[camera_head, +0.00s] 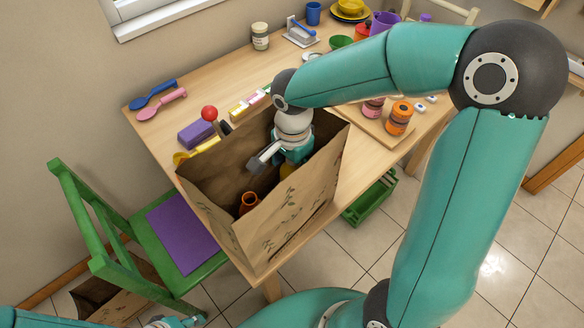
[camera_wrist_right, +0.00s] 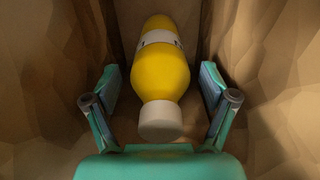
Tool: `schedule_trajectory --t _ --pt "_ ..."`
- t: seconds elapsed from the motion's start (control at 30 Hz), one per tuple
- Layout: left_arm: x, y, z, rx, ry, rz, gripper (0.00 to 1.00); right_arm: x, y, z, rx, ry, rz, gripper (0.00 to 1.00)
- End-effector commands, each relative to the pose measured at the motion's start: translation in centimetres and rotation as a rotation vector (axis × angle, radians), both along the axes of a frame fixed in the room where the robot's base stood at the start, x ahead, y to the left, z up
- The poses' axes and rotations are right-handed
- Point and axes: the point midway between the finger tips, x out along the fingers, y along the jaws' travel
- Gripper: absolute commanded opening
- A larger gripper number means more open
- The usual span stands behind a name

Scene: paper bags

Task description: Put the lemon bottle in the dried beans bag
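A large open brown paper bag (camera_head: 290,215) with printed plant drawings stands on the table; its label is not readable. My right gripper (camera_head: 287,158) reaches down inside it. In the right wrist view, the yellow lemon bottle (camera_wrist_right: 161,75) with a white cap lies between the fingers of my right gripper (camera_wrist_right: 159,88). The fingers are spread, with gaps on both sides of the bottle, and brown paper walls surround it. In the head view, only a bit of yellow shows below the gripper. My left gripper (camera_head: 175,321) is at the bottom left edge, partly cut off.
An orange jar (camera_head: 249,202) is also inside the bag. Jars stand on a wooden board (camera_head: 375,125) right of it. Spoons (camera_head: 160,105), a purple block (camera_head: 196,133) and a red ball (camera_head: 209,113) lie left. A green chair (camera_head: 165,235) stands beside the table.

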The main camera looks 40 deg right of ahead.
Motion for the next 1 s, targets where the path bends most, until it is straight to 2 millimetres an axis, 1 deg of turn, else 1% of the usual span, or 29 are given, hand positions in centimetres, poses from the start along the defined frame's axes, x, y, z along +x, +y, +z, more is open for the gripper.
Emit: schedule_trajectory --t 0.27,0.37,0.43,0.57,0.8,0.9,1.0 --pt "0.0 0.0 0.1 0.000 0.000 0.000 0.40 0.0 0.0 0.1 0.000 0.000 0.000 0.85" --pt "0.0 0.0 0.4 0.000 -0.001 0.000 0.40 0.0 0.0 0.5 -0.001 -0.001 -0.001 0.85" --pt "0.0 0.0 0.3 0.000 0.000 0.000 0.40 0.0 0.0 1.2 -0.001 -0.002 -0.001 0.85" --pt "0.0 0.0 0.4 0.000 0.000 0.000 0.40 0.0 0.0 3.3 0.000 -0.005 -0.001 0.85" --pt "0.0 0.0 0.6 0.000 0.000 0.000 0.40 0.0 0.0 8.3 0.000 -0.005 -0.001 0.85" --pt "0.0 0.0 0.7 0.000 0.000 0.000 0.40 0.0 -0.1 10.0 0.000 -0.004 -0.001 0.85" --pt "0.0 0.0 0.8 0.000 0.000 0.000 0.40 0.0 -0.1 11.3 0.000 -0.003 -0.001 0.85"
